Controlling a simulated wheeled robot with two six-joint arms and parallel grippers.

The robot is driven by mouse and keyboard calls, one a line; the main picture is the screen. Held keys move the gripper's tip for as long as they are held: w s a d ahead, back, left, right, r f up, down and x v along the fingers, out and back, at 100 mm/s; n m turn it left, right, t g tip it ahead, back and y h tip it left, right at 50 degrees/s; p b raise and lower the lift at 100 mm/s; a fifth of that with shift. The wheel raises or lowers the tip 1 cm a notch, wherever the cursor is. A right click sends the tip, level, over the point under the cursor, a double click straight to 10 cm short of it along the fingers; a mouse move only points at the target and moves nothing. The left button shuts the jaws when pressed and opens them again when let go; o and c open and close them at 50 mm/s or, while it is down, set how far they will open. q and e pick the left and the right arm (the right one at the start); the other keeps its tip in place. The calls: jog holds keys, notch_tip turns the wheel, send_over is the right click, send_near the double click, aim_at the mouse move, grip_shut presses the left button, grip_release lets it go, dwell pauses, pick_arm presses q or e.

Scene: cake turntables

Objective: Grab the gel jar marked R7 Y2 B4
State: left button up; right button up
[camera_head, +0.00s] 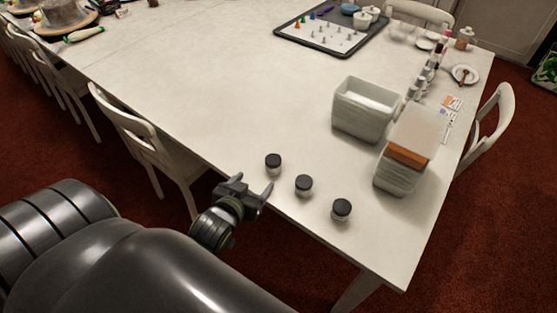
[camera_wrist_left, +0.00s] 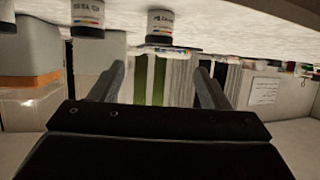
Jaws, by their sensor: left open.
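Three small gel jars with black lids stand in a slanting row near the table's front edge: a left jar (camera_head: 273,164), a middle jar (camera_head: 303,185) and a right jar (camera_head: 341,209). My left gripper (camera_head: 253,186) is open and empty at the table edge, just short of the left jar. The left wrist view is upside down. There the left jar (camera_wrist_left: 160,27) appears above the space between the open fingers, with another jar (camera_wrist_left: 88,18) to its left. The labels are too small to read, so I cannot tell which is R7 Y2 B4. My right gripper is not in view.
The white table (camera_head: 200,80) has a grey bin (camera_head: 362,112) and a clear container with an orange band (camera_head: 408,154) behind the jars. Bottles (camera_head: 425,75) stand beyond them. A dark tray (camera_head: 335,43) lies far back. A chair (camera_head: 150,135) stands by the left edge. The left-middle tabletop is clear.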

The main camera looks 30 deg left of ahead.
aim_at(271, 164)
pick_arm(q)
jog(key=x, duration=1)
jog(key=shift+w+a+f, duration=0.15)
jog(key=shift+w, duration=0.2)
jog(key=shift+w+f+p, duration=0.15)
jog(key=shift+w+p, duration=0.3)
jog(key=shift+w, duration=0.3)
jog(key=shift+x, duration=2)
jog(key=shift+c, duration=0.4)
jog(key=c, duration=1)
